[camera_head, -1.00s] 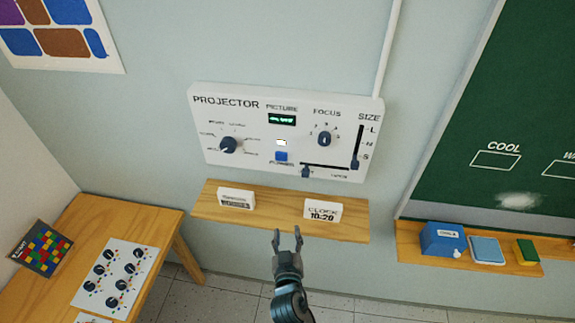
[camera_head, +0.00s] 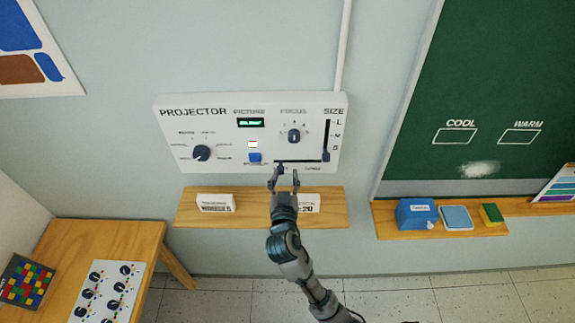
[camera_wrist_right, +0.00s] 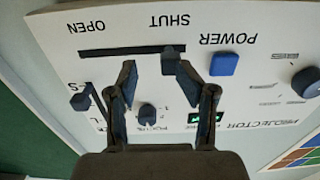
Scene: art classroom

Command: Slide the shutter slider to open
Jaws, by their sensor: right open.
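The white projector panel (camera_head: 215,127) hangs on the wall. The shutter slot (camera_head: 305,161) runs horizontally along its lower right. In the right wrist view, which is upside down, the dark shutter slider (camera_wrist_right: 170,61) sits at the SHUT end of the slot, with OPEN marked at the other end. My right gripper (camera_head: 283,172) is open at the SHUT end of the slot. In the right wrist view its fingertips (camera_wrist_right: 156,66) are either side of the slider, closer on the right; I cannot tell contact. My left gripper is not in view.
The blue power button (camera_head: 254,157) is just left of the gripper. The size slider (camera_head: 326,156) and focus knob (camera_head: 294,136) are nearby. A wooden shelf (camera_head: 250,208) with two small signs juts out below, under my right forearm.

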